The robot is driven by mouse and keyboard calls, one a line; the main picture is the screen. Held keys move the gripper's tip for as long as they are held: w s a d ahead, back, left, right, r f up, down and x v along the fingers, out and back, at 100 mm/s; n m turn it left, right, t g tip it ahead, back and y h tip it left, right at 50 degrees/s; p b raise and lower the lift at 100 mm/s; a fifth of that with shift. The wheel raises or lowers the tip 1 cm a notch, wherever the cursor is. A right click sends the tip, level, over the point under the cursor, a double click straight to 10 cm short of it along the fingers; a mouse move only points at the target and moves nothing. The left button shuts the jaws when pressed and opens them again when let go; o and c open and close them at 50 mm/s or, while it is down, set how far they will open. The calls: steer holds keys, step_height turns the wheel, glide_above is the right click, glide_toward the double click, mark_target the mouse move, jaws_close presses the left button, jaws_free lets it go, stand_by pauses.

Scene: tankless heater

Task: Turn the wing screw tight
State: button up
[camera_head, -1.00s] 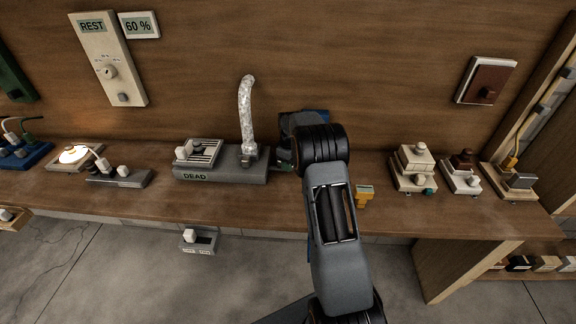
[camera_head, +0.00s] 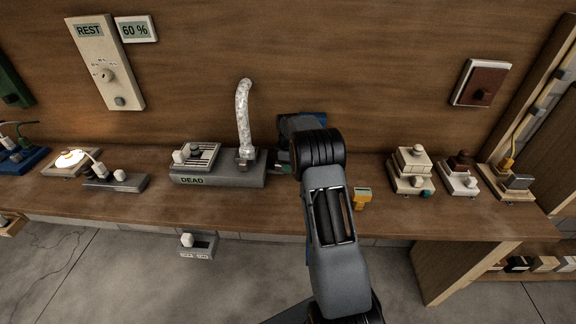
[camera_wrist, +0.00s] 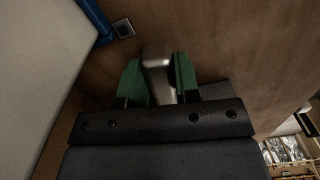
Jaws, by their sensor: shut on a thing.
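My gripper (camera_wrist: 159,82) shows in the wrist view as two green fingers. They are shut on a smooth grey metal piece with a rounded end, which I take to be the wing screw (camera_wrist: 157,62). The piece stands up between the fingers, and its lower part is hidden by the gripper body. In the head view my arm covers the wing screw, and only a bit of the gripper region shows beside the grey unit marked DEAD (camera_head: 222,181).
A small yellow device (camera_head: 362,197) lies on the bench right of my arm. A wall panel (camera_head: 105,62) reads REST, beside a 60 % display (camera_head: 136,29).

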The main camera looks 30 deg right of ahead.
steer(key=o, duration=0.9)
step_height(320, 180, up, 14)
steer(key=shift+f, duration=0.1)
stand_by(0.6)
